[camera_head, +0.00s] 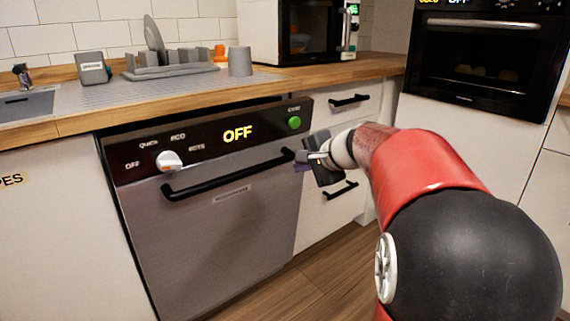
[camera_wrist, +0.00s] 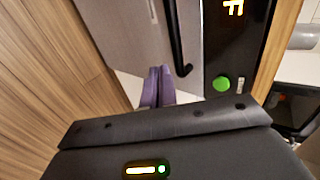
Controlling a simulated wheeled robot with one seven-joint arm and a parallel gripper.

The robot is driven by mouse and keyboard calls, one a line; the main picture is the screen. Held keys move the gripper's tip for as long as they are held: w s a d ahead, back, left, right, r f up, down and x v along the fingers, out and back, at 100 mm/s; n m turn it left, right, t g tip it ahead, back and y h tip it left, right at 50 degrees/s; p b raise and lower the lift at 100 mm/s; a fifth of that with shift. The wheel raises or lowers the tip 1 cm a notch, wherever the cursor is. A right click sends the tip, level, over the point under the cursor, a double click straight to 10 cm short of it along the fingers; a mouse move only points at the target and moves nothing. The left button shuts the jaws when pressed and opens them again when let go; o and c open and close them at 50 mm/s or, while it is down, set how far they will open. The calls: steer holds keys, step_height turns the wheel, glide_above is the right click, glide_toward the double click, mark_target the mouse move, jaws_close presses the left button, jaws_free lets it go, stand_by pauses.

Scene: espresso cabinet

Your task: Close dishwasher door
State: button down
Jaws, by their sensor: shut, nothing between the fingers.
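The dishwasher door (camera_head: 215,235) is a grey steel panel with a black handle bar (camera_head: 228,173) and a dark control strip reading OFF. It stands upright and looks nearly flush with the cabinet fronts; whether it is fully latched I cannot tell. My gripper (camera_head: 301,165) is at the right end of the handle, near the door's right edge; contact is unclear. In the wrist view its purple fingers (camera_wrist: 157,86) are together and empty, beside the black handle (camera_wrist: 177,45) and the green button (camera_wrist: 221,84).
White drawers (camera_head: 343,125) with black handles are right of the dishwasher, behind my gripper. A wooden counter (camera_head: 200,98) runs above, holding a dish rack (camera_head: 170,72), a grey cup (camera_head: 240,62) and a microwave (camera_head: 305,32). An oven (camera_head: 484,58) is at the right. The floor in front is clear.

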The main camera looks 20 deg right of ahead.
steer(key=w+r+p+x, duration=0.1)
steer(key=x, duration=1)
steer(key=shift+w+a+r, duration=0.15)
steer(key=shift+w+a, duration=0.1)
steer(key=shift+w, duration=0.05)
